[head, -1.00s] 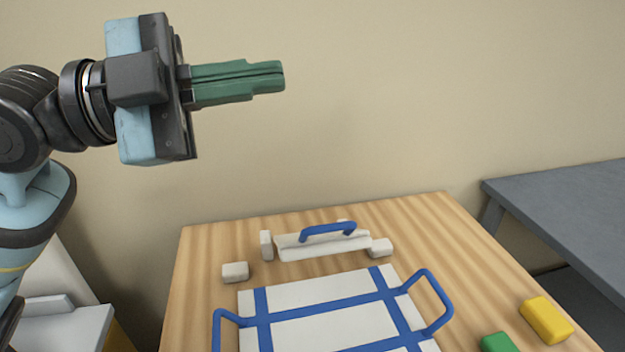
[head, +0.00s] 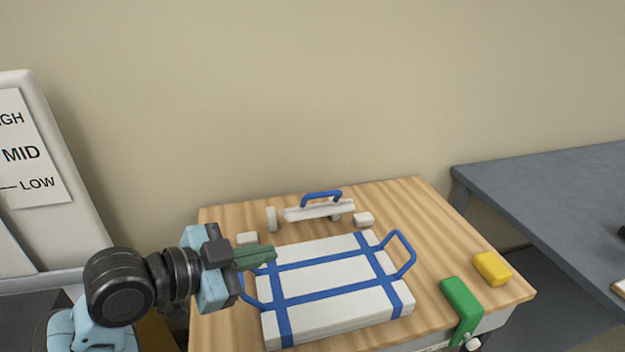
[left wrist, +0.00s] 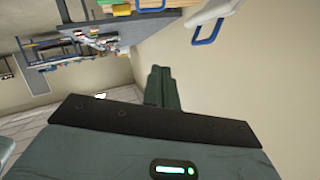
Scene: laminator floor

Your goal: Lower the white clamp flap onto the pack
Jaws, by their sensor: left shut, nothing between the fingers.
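The white clamp flap (head: 320,211) is a bar with a blue handle (head: 321,196) on top, held between small white posts at the table's back edge. It is clear of the pack. The pack (head: 335,290) is a flat white stack crossed by blue straps, with a blue loop handle on each side. My left gripper (head: 273,254) has green fingers, shut and empty. In the head view they overlap the pack's back left corner; contact is unclear. The shut fingers also show in the left wrist view (left wrist: 160,75). My right gripper is out of view.
A grey table (head: 550,195) stands to the right. A white panel marked MID and LOW (head: 25,150) stands at left. The wall behind is bare.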

